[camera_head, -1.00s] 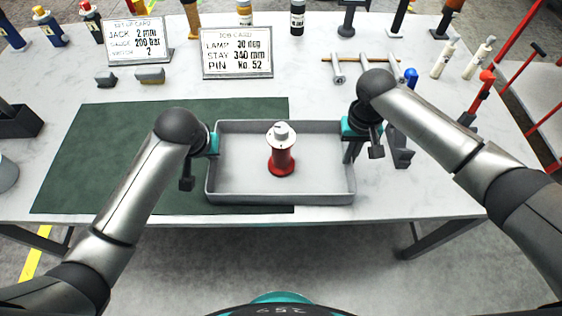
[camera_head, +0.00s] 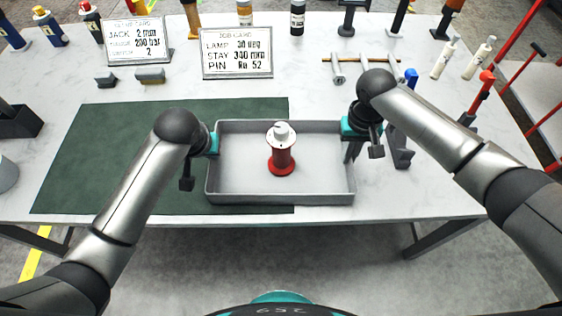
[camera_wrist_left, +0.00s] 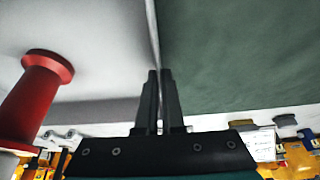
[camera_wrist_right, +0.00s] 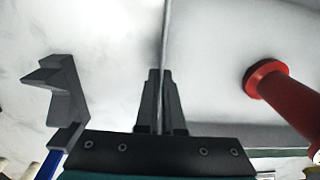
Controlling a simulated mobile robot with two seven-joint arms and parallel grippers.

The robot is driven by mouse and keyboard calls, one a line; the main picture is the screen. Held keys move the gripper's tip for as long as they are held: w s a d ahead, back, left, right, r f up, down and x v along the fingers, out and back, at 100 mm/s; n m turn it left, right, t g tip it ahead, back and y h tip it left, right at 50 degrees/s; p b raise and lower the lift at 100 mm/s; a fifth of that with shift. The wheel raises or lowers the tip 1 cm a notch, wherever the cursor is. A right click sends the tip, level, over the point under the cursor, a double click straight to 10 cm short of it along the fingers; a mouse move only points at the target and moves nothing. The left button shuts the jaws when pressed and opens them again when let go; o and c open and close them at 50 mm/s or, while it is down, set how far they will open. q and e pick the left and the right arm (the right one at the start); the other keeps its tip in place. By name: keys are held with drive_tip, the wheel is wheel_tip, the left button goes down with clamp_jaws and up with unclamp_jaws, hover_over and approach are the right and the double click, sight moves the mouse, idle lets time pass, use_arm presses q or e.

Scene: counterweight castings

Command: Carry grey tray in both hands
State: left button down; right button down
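The grey tray (camera_head: 230,197) is shallow and rectangular, at the front of the table, its left part over the green mat. A red spool-shaped piece with a white top (camera_head: 282,160) stands upright inside it. My left gripper (camera_head: 211,146) is at the tray's left wall; in the left wrist view its fingers (camera_wrist_left: 160,78) are closed on the thin wall. My right gripper (camera_head: 350,148) is at the right wall; in the right wrist view its fingers (camera_wrist_right: 161,78) close on that wall. I cannot tell whether the tray touches the table.
The green mat (camera_head: 110,160) lies flat to the left. Two cards (camera_head: 237,52) stand behind the tray. A dark grey angled block (camera_head: 401,152) stands just right of my right gripper. Bottles, rods and small blocks line the back and right.

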use_arm(q)
drive_tip(key=shift+r, duration=0.25)
use_arm(e)
drive_tip(key=shift+r, duration=0.25)
